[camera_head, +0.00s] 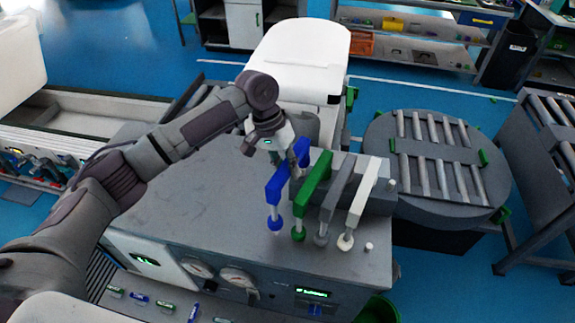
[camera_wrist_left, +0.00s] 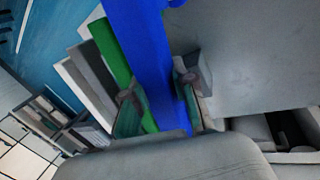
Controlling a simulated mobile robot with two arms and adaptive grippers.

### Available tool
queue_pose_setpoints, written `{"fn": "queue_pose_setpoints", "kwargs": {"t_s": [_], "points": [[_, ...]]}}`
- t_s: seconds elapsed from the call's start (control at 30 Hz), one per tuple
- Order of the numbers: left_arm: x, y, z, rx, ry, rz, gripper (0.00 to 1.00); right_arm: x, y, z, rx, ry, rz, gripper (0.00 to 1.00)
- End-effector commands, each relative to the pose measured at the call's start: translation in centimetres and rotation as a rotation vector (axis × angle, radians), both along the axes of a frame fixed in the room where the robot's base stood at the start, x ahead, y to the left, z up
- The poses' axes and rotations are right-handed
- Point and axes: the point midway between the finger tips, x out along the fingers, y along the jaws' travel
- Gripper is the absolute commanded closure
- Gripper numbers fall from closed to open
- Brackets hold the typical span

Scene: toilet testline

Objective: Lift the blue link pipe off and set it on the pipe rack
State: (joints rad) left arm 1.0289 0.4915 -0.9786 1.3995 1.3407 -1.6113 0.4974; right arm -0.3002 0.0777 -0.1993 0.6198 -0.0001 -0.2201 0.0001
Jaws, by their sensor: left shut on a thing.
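The blue link pipe (camera_head: 278,185) stands at the left end of a row of link pipes on the grey test bench. Its round blue foot is low at the front, in line with the others. My left gripper (camera_head: 297,158) is shut on the pipe's upper, rear part. In the left wrist view the blue pipe (camera_wrist_left: 145,45) runs between the two fingers (camera_wrist_left: 160,92). I cannot tell whether its foot touches the bench. I cannot tell which thing is the pipe rack. My right gripper is not in view.
Green (camera_head: 312,185), grey (camera_head: 336,195) and white (camera_head: 361,200) link pipes stand close on the right. The bench top (camera_head: 215,205) is bare to the left. A white toilet (camera_head: 300,55) is behind. A round roller table (camera_head: 440,205) stands at the right.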

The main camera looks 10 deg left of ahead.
Motion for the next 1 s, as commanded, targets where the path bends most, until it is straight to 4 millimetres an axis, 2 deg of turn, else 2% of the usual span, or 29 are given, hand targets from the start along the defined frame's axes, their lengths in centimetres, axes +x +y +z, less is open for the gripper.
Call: {"fn": "queue_pose_setpoints", "kwargs": {"t_s": [0.2, 1.0], "points": [[0.04, 0.00, 0.20, 0.000, -0.001, 0.000, 1.00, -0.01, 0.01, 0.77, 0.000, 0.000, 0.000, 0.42], [0.03, -0.02, -0.67, -0.001, -0.002, 0.001, 1.00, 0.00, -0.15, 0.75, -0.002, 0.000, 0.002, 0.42]]}}
